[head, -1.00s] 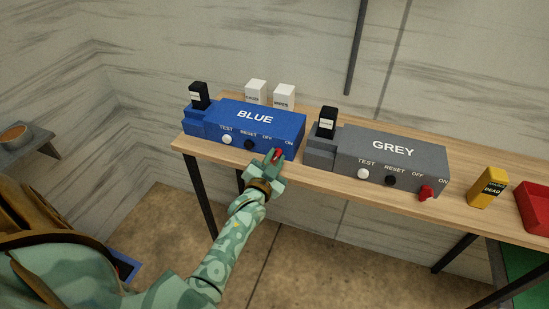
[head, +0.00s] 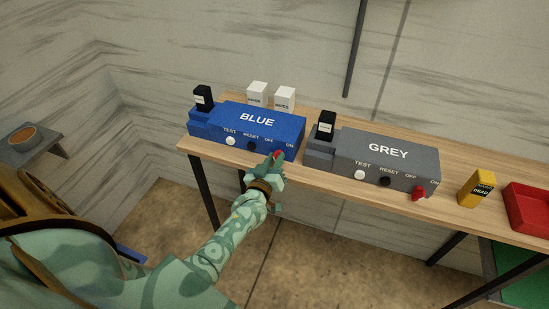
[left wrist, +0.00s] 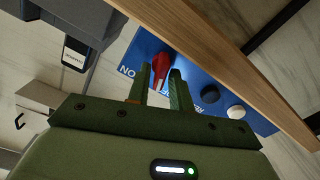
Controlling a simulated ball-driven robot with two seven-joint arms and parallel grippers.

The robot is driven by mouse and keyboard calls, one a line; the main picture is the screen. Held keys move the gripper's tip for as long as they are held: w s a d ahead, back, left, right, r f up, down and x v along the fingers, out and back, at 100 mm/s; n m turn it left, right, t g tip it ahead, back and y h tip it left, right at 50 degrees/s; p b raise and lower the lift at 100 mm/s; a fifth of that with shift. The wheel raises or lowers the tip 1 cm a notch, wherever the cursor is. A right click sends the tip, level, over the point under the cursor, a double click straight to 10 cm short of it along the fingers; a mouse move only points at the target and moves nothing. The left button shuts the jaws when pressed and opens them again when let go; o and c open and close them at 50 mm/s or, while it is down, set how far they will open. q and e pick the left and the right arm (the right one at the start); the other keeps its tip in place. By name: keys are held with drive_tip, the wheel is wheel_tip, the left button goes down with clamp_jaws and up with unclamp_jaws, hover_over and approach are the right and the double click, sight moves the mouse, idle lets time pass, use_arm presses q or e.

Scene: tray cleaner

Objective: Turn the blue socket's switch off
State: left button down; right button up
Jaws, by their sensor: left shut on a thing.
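The blue socket (head: 285,125) is a blue box marked BLUE at the left end of the wooden bench. Its front carries TEST, RESET, OFF and ON labels. Its red switch (head: 278,154) is at the right end of the front, partly hidden by my left gripper (head: 273,160). In the left wrist view, which is turned about upside down, the red switch (left wrist: 161,68) sits between the fingers of my left gripper (left wrist: 162,90), shut on it. The ON label shows beside one finger; the OFF label is covered there. My right gripper is out of view.
A grey socket (head: 390,158) with its own red switch (head: 418,193) stands to the right. The bench edge (head: 330,192) runs below the sockets.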

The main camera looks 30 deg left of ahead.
use_arm(q)
drive_tip(key=shift+n+p, duration=0.3)
drive_tip(key=shift+n, duration=0.9)
drive_tip(key=shift+f, duration=0.1)
drive_tip(key=c, duration=1.5)
unclamp_jaws()
drive_tip(key=p+v, duration=0.2)
drive_tip(key=v, duration=1.4)
drive_tip(key=shift+s, duration=0.15)
drive_tip(key=shift+f, duration=0.15)
